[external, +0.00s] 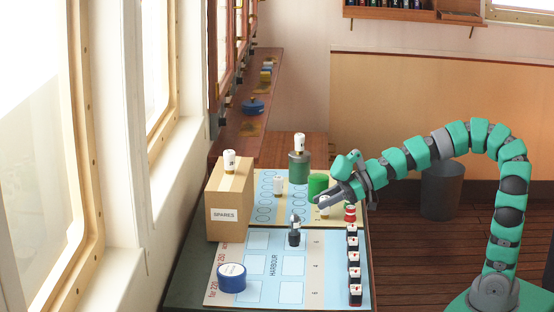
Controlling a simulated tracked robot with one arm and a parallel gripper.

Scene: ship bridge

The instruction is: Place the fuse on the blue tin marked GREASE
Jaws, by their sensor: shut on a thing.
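My gripper (321,200) reaches in from the right, low over the chart table, shut on a small white fuse (325,208). The fuse is partly hidden by the jaws; I cannot tell whether it touches the table. A blue tin (232,284) with a white label on its lid stands at the front left of the table, well apart from my gripper. Its lettering is too small to read. Its top is clear.
Similar white fuses stand on the SPARES box (214,196), on a grey-green canister (299,167) and on the chart (278,187). A green cylinder (317,184) is behind my gripper.

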